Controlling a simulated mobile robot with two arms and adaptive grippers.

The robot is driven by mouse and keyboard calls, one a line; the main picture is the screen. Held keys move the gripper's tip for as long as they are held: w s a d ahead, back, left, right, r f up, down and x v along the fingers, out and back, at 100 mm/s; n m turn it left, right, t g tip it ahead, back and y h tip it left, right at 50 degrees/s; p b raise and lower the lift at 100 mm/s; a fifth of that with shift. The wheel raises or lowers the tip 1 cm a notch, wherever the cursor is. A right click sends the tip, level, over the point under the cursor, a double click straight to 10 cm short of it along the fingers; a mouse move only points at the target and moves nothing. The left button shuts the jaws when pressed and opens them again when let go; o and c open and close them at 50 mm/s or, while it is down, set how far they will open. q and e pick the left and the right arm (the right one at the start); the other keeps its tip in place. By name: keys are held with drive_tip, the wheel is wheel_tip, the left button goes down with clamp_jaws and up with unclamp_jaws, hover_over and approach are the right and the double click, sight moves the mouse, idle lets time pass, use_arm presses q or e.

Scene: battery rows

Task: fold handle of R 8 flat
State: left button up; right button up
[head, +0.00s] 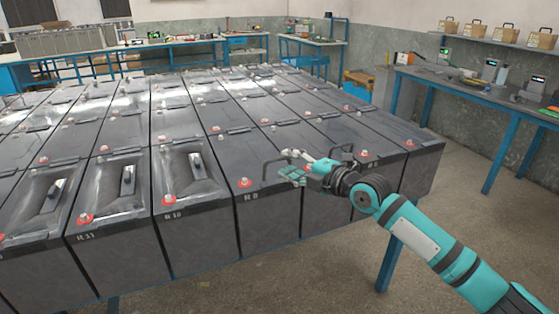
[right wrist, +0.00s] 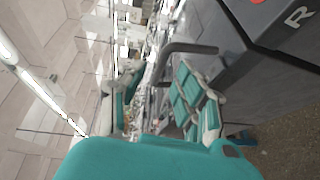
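Battery R 8 (head: 262,225) stands in the front row, its label on the front face. Its dark handle (head: 266,170) stands up from the top near the front edge. In the right wrist view the handle (right wrist: 188,47) shows as a bent dark bar. The teal fingers (right wrist: 160,97) are spread apart there, with the bar's bent end seen between them. I cannot tell whether a finger touches it. My left gripper is out of view.
Another handle (head: 341,149) stands up on a battery right of R 8, close behind my right wrist. On R 10 (head: 205,235) and R 11 (head: 112,262) the handles lie in the lids. Red terminal caps (head: 243,183) stick up near the front edges. Open floor lies to the right.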

sight(281, 160)
drive_tip(key=x, duration=0.4)
drive_tip(key=shift+b, duration=0.35)
clamp_jaws()
